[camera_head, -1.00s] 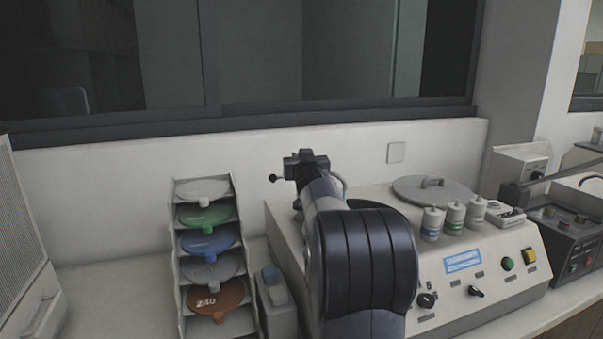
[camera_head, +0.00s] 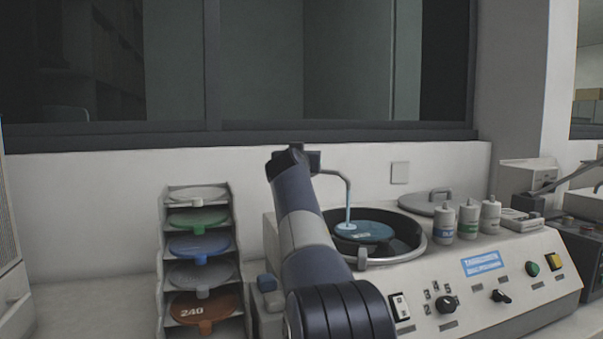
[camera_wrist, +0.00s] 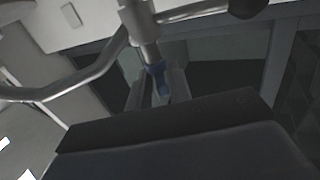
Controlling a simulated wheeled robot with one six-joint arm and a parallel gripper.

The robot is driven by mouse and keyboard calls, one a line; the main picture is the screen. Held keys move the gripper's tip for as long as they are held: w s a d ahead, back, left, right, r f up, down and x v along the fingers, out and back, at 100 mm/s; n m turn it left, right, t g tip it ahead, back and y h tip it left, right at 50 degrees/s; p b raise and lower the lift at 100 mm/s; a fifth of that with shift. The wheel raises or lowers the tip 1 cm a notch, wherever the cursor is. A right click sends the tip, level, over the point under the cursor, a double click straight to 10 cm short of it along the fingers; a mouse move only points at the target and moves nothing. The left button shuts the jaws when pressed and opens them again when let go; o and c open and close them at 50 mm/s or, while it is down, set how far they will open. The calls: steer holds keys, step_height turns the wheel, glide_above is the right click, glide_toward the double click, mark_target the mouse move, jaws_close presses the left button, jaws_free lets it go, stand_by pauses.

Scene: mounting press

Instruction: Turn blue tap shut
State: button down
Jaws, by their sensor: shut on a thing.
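The blue tap (camera_wrist: 157,72) is a small blue handle on a grey pipe in the wrist view. My gripper (camera_wrist: 157,92) is shut on it, one finger on each side. In the head view my gripper (camera_head: 308,158) is at the top of the tap pipe, left of the bowl, and my arm hides the tap. The grey spout (camera_head: 346,185) bends over the bowl (camera_head: 414,240). A pale stream (camera_head: 348,214) shows between the spout and the blue-green disc (camera_head: 370,232). The handle's exact angle is hard to tell.
A rack (camera_head: 165,235) of coloured discs stands at left, beside a small grey box (camera_head: 268,298). Several bottles (camera_head: 468,222) and a round lid (camera_head: 440,200) sit on the machine (camera_head: 520,280) at right. A wall and window are behind.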

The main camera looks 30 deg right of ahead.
steer(key=shift+w+a+f+m+g+h+b, duration=0.15)
steer(key=shift+f+m+g+h+b, duration=0.15)
steer(key=shift+m+g+h+b, duration=0.4)
steer(key=shift+w+a+m+g+h, duration=0.1)
steer(key=shift+m+g+h, duration=0.4)
steer(key=shift+g, duration=0.2)
steer(key=m+g+h+p, duration=0.1)
steer(key=m+g+p, duration=0.1)
steer(key=g+p, duration=0.1)
steer(key=m+g+h+p, duration=0.1)
steer(key=m+g+p, duration=0.1)
steer(key=g+p, duration=0.2)
steer(key=m+g+h+p, duration=0.2)
steer(key=m+g+p, duration=0.1)
steer(key=p, duration=0.4)
steer(key=shift+w+a+r+g, duration=0.15)
steer(key=shift+w+r+g, duration=0.15)
steer(key=shift+w+r, duration=0.1)
steer(key=shift+m+p, duration=0.3)
steer(key=shift+p, duration=0.45)
steer(key=m+g+p, duration=0.2)
steer(key=g+p, duration=0.1)
steer(key=p, duration=0.6)
steer(key=shift+w+r+g, duration=0.1)
steer(key=shift+g, duration=0.3)
steer(key=shift+f+m+g+y+p, duration=0.3)
steer(key=shift+m+g+p, duration=0.25)
steer(key=shift+p, duration=1.45)
